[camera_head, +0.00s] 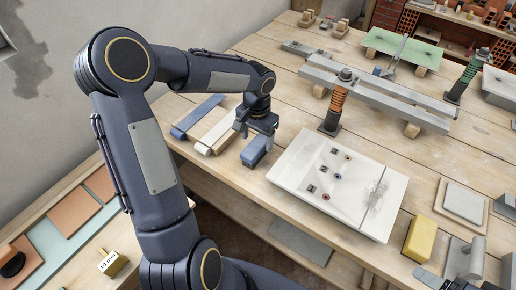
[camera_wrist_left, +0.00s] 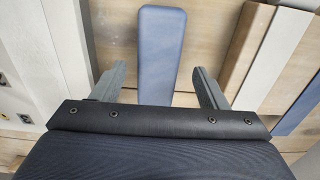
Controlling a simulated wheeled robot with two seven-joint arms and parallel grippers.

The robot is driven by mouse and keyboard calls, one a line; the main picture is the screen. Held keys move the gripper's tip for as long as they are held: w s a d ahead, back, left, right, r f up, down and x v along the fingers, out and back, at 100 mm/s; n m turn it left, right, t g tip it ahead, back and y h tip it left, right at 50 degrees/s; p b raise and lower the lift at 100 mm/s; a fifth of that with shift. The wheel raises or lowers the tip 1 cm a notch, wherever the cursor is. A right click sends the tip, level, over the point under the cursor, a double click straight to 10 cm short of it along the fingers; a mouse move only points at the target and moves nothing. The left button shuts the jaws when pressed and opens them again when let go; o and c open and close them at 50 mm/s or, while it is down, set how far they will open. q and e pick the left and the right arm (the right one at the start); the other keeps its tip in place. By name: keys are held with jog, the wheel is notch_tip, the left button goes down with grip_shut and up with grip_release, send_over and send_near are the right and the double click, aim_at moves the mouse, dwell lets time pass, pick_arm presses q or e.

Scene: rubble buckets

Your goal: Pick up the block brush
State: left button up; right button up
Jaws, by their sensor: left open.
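The block brush, which I take to be the blue block (camera_head: 256,150), lies on the workbench beside the white panel. In the left wrist view it shows as a long blue bar (camera_wrist_left: 160,48) with a rounded end. My left gripper (camera_head: 257,126) is above and just behind it in the head view. In the wrist view the left gripper (camera_wrist_left: 159,75) is open, with one finger on each side of the bar and visible gaps to both. The lower part of the bar is hidden behind the gripper body.
A white panel (camera_head: 325,180) with small fittings lies close to the right of the block. Blue (camera_head: 195,117) and pale (camera_head: 218,130) strips lie to its left. A spring-wrapped post (camera_head: 334,108) stands behind the panel. A yellow block (camera_head: 419,237) is at the front right.

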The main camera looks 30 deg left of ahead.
aim_at(257, 144)
pick_arm(q)
notch_tip(257, 144, down, 4)
jog(key=shift+s+d+f, duration=0.1)
jog(key=shift+s+f, duration=0.05)
jog(key=shift+c, duration=0.2)
jog(key=c, duration=1.1)
jog(key=shift+o, duration=0.2)
